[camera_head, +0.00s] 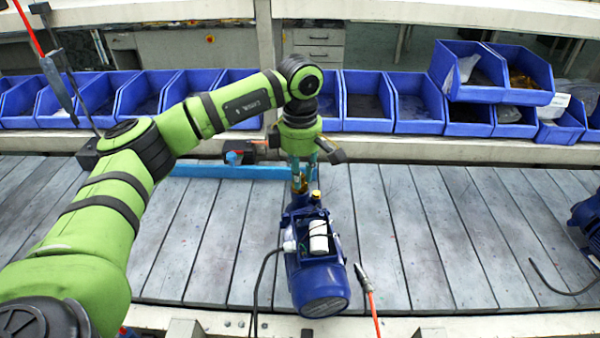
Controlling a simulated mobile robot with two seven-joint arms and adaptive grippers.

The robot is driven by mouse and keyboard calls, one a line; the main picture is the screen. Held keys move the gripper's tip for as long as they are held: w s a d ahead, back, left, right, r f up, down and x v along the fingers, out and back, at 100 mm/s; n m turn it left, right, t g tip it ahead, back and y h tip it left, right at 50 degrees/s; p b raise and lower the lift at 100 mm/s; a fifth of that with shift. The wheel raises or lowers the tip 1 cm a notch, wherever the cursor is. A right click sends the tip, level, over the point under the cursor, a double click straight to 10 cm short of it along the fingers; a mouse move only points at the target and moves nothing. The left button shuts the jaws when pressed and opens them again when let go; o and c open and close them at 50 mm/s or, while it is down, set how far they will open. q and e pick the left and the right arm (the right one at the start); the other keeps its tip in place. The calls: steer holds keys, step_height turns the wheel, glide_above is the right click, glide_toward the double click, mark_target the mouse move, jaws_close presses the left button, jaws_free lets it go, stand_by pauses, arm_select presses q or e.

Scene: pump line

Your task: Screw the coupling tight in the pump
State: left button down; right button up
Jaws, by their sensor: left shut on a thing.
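A blue pump (318,268) with a white cylinder on its top lies on the grey slatted table, in the middle of the head view. A brass coupling (299,183) shows at the pump's far end, upright at its port as far as I can see. My left gripper (300,174) points down right above the pump's far end and is shut on the coupling. The fingers partly hide the coupling, so I cannot tell how deep it sits in the port. A smaller brass fitting (316,195) stands beside it. My right gripper is not in view.
A row of blue bins (367,100) stands along the back edge. A red-hosed tool (368,290) and a black cable (258,285) are near the pump. Another blue pump (588,222) is at the right edge.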

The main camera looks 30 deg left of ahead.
arm_select(q)
steer(key=shift+s+f+m, duration=0.1)
steer(key=shift+f+m, duration=0.05)
steer(key=shift+m, duration=0.25)
steer(key=m, duration=0.3)
steer(key=shift+m, duration=0.3)
steer(key=m, duration=0.3)
steer(key=shift+b, duration=0.3)
steer(key=c, duration=1.2)
jaws_free()
